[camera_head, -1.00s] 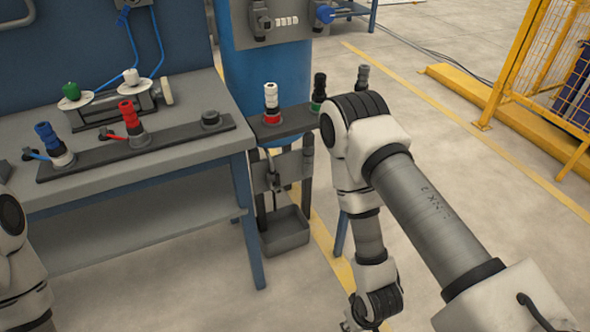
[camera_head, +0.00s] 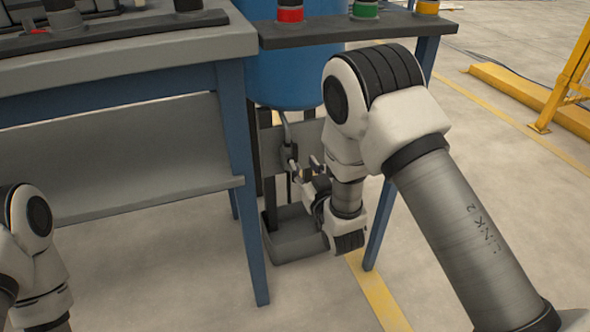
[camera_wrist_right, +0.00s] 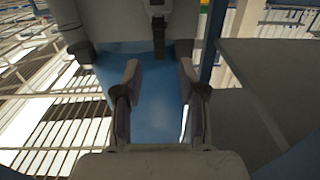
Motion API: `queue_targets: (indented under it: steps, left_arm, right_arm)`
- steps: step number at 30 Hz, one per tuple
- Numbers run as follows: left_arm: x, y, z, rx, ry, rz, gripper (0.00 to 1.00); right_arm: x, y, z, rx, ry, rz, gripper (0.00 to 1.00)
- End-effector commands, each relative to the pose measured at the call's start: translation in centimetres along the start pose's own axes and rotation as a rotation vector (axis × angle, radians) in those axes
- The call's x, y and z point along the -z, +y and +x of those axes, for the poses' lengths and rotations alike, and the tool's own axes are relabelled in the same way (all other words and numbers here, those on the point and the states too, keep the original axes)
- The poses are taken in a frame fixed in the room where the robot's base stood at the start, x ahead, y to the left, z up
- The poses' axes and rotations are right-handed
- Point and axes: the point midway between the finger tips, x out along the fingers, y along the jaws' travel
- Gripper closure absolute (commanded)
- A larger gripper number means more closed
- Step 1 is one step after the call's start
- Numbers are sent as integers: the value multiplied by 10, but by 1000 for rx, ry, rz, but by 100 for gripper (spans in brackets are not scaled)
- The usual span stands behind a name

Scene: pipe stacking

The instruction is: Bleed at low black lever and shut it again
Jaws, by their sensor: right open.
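The low valve with its dark lever (camera_head: 292,163) hangs on a grey plate below the blue tank (camera_head: 290,70). In the right wrist view a dark upright bar (camera_wrist_right: 158,38), which looks like the lever, hangs from a grey fitting at top centre. My right gripper (camera_head: 306,168) is just right of the valve in the head view, its fingers pointing toward it. In the right wrist view the gripper (camera_wrist_right: 160,78) is open and empty, with the bar beyond and between its fingertips. Whether they touch is not clear. My left gripper is out of view.
A grey tray (camera_head: 290,249) sits below the valve, partly behind my right arm. The workbench (camera_head: 120,65) and its blue leg stand to the left. A dark shelf (camera_head: 330,32) with coloured-collar fittings crosses above. Open floor lies to the right.

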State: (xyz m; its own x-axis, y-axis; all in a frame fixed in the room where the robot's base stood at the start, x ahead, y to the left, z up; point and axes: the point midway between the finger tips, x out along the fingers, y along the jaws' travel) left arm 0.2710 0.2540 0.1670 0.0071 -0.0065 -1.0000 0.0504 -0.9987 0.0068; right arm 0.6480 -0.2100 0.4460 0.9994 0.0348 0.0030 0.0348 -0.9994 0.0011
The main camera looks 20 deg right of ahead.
Motion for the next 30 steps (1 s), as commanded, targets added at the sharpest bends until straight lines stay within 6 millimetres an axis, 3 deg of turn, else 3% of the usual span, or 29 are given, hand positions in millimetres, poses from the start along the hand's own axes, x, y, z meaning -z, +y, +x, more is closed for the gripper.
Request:
queue_targets:
  steps: [12, 22, 25, 26, 30]
  left_arm:
    - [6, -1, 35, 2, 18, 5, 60]
    - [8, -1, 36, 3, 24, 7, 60]
    - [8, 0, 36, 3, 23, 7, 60]
    - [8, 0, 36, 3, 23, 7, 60]
    - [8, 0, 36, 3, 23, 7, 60]
  right_arm:
    - [-1, 0, 67, 0, 2, 1, 59]
    - [2, 0, 76, -1, -2, 0, 59]
    - [2, 0, 76, -1, -3, 0, 95]
    - [2, 0, 76, -1, -3, 0, 100]
    - [2, 0, 76, -1, -3, 0, 100]
